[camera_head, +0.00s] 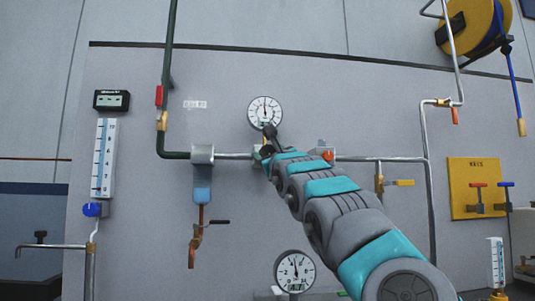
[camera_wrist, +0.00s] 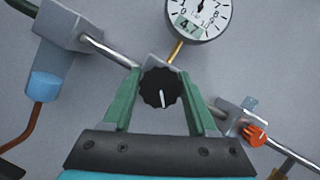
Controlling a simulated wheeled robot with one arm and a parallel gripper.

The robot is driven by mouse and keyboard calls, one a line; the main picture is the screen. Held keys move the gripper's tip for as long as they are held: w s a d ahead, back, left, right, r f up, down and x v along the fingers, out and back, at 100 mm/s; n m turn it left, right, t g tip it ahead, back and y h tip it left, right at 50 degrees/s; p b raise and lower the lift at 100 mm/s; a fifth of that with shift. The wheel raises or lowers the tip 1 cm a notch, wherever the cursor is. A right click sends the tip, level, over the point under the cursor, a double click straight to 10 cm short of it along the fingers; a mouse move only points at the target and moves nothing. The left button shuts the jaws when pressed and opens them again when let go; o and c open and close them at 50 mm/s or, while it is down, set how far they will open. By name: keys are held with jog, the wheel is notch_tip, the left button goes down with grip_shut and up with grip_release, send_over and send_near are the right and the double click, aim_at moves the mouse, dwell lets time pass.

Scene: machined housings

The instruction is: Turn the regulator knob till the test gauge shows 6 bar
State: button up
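The black regulator knob (camera_wrist: 158,88), round and scalloped with a white mark pointing down, is on the pipe's grey body in the wrist view. The round white gauge (camera_wrist: 198,14) above it is joined by a brass stem and cut by the top edge. Its small display seems to read 4.7. The gauge also shows in the head view (camera_head: 265,111), needle pointing about straight up. My gripper (camera_wrist: 160,76) has its green fingers open on either side of the knob. A gap shows on the right; contact on the left I cannot tell. My arm hides the knob in the head view.
A grey filter with a blue bowl (camera_head: 202,190) hangs left on the pipe. An orange-red knob (camera_wrist: 255,135) sits close to the right finger. A second gauge (camera_head: 295,271) stands low in front.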

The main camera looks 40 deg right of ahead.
grip_shut()
jog(key=shift+f+b, duration=0.1)
jog(key=shift+b, duration=0.25)
jog(key=shift+f+m+b, duration=0.1)
jog(key=shift+m+b, duration=0.25)
jog(key=shift+m, duration=0.05)
jog(key=m+h+b, duration=0.2)
jog(key=m+b, duration=0.1)
jog(key=shift+m+g+b, duration=0.3)
jog(key=shift+m, duration=0.1)
jog(key=shift+r+m+g+h+b, duration=0.1)
jog(key=shift+m+g+h+b, duration=0.5)
jog(key=shift+m, duration=0.9)
jog(key=shift+r+m+g+h+b, duration=0.1)
jog(key=shift+m+g+h+b, duration=0.2)
jog(key=shift+m+h, duration=0.9)
jog(key=shift+m, duration=0.7)
jog(key=shift+o, duration=2.4)
grip_release()
